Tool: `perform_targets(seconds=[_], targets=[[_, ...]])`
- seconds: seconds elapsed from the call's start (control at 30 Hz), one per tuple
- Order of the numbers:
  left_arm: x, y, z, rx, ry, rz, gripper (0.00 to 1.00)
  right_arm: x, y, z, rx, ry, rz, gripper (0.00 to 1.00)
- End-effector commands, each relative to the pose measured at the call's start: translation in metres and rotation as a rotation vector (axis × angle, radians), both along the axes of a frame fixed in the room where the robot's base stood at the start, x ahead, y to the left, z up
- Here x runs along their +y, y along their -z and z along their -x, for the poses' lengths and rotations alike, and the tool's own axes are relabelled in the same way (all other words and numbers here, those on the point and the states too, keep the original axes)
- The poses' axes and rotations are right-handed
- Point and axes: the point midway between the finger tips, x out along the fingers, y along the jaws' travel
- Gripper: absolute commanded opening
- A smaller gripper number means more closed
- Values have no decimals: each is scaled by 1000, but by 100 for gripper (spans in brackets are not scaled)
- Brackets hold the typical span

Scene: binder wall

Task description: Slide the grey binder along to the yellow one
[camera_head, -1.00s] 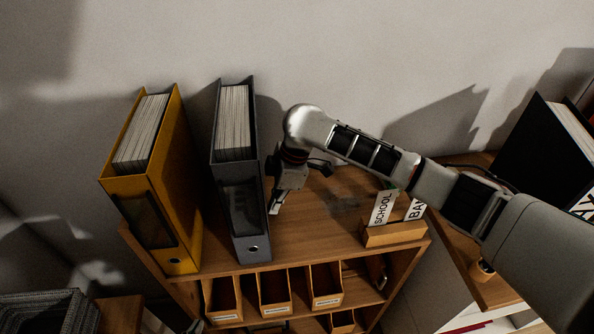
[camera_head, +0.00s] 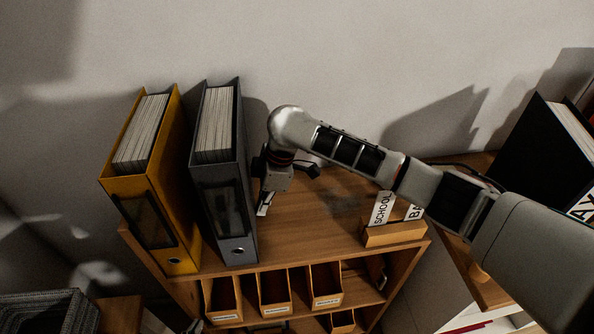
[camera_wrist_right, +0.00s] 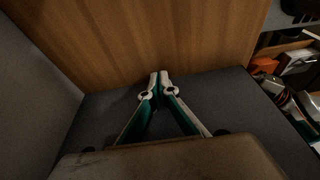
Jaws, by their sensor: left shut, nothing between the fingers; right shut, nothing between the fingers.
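The grey binder (camera_head: 226,200) stands upright on the wooden cabinet top, just right of the yellow binder (camera_head: 160,205), which also stands upright. My right gripper (camera_head: 264,207) is shut and empty, low beside the grey binder's right side. In the right wrist view its fingertips (camera_wrist_right: 160,76) are together against or very near the binder's dark side (camera_wrist_right: 105,110); contact is not clear. My left gripper is out of view.
A wooden holder (camera_head: 395,234) with word cards stands on the right of the cabinet top (camera_head: 310,235). The top is clear between it and my gripper. The wall is close behind, and a black binder (camera_head: 545,150) stands far right.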

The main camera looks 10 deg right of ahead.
Motion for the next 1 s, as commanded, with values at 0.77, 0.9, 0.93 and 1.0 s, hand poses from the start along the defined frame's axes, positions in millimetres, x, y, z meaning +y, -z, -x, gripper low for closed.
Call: perform_targets(seconds=[0.77, 0.9, 0.93, 1.0], targets=[[4, 1, 1, 0, 8, -9, 0, 27, -1, 2, 0, -2, -3, 0], [4, 1, 1, 0, 8, -10, 0, 31, -1, 2, 0, -2, -3, 0], [4, 1, 1, 0, 8, -10, 0, 32, -1, 2, 0, -2, -3, 0], [4, 1, 1, 0, 8, -9, 0, 34, -1, 2, 0, -2, -3, 0]])
